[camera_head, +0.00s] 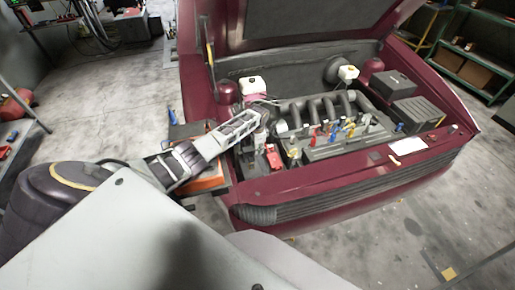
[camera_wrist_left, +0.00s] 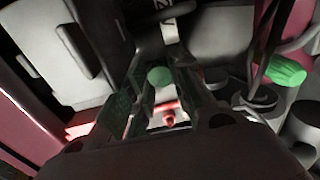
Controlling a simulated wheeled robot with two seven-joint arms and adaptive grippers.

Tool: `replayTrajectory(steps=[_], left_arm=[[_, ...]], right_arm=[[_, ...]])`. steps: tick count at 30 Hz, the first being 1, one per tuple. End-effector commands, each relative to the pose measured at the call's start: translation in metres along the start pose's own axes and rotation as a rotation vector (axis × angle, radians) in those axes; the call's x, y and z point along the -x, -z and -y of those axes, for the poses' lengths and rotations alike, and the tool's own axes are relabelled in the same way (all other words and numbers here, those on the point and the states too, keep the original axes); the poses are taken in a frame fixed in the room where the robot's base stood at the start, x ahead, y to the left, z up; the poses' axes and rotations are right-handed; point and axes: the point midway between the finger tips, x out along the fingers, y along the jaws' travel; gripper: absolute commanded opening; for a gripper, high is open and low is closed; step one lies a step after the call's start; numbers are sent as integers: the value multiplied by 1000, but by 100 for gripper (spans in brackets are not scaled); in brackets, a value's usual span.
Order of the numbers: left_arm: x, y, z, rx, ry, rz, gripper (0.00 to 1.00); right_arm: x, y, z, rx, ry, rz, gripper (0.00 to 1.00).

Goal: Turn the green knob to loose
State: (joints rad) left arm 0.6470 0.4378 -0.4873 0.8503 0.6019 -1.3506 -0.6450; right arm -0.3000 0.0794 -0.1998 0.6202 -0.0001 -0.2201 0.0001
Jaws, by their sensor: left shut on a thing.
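A round green knob (camera_wrist_left: 159,76) shows in the left wrist view, between the fingers of my left gripper (camera_wrist_left: 163,82). The fingers are closed on it from both sides. A second green, ribbed knob or cap (camera_wrist_left: 285,71) sits apart at the right of that view. In the head view, my left gripper (camera_head: 248,122) reaches into the left front of the engine bay. The knob in its grip is hidden there by the gripper. My right gripper is not in view.
The dark red car (camera_head: 330,185) stands with its hood open. Ribbed engine pipes (camera_head: 315,110) and several coloured small parts lie right of my gripper. A red part (camera_head: 273,158) is just below it. An orange tray (camera_head: 208,181) is beneath my arm.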

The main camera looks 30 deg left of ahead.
Motion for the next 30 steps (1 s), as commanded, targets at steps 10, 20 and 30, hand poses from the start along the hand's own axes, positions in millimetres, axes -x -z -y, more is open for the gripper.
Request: replayTrajectory(steps=[10, 20, 30], left_arm=[[0, 0, 0, -57, 0, -3, 0], [0, 0, 0, -56, 0, -3, 26], [0, 0, 0, -56, 0, -3, 46]], right_arm=[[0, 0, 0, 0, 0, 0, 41], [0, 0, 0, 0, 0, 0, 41], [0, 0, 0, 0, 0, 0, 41]])
